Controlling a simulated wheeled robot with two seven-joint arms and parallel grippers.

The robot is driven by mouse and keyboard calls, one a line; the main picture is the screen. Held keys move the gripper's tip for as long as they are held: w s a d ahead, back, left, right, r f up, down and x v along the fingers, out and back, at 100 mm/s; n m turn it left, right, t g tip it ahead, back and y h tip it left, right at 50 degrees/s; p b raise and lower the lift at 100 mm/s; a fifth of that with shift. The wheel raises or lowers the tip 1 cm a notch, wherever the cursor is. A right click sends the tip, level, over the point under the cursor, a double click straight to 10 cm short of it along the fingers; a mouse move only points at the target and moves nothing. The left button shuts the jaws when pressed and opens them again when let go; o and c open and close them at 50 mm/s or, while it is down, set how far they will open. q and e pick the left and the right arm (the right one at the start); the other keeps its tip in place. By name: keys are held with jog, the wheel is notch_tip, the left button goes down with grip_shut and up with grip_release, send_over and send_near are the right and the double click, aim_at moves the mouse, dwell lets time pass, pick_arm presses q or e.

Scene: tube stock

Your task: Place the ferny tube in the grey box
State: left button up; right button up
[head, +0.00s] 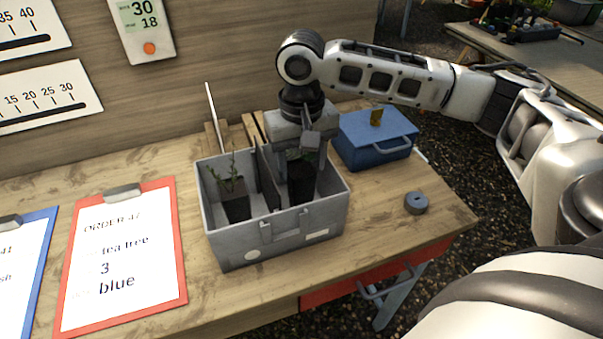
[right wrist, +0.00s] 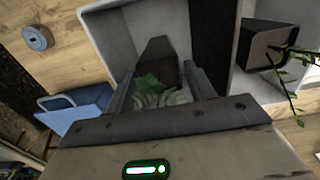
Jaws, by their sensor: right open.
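The grey box (head: 262,248) stands on the wooden bench, split by a dark divider (head: 268,178). My right gripper (head: 303,150) points down over its right compartment. A dark tube (head: 301,186) stands there under the gripper. In the right wrist view the open fingers (right wrist: 160,92) lie on either side of green leaves (right wrist: 150,84) above the dark tube (right wrist: 158,56). The leaves are partly hidden, so I cannot tell for sure that they are ferny. Another dark tube (head: 236,206) with a thin, twiggy plant stands in the left compartment. My left gripper is out of view.
A blue case (head: 372,140) sits behind and right of the box. A small grey-blue ring (head: 415,203) lies near the bench's right edge. A red clipboard (head: 172,240) reading "tea tree 3 blue" lies left of the box. The bench between ring and box is free.

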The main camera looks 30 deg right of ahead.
notch_tip(320, 180, up, 9)
jog(key=shift+f, duration=0.2)
jog(key=shift+s+f, duration=0.1)
dwell(0.5)
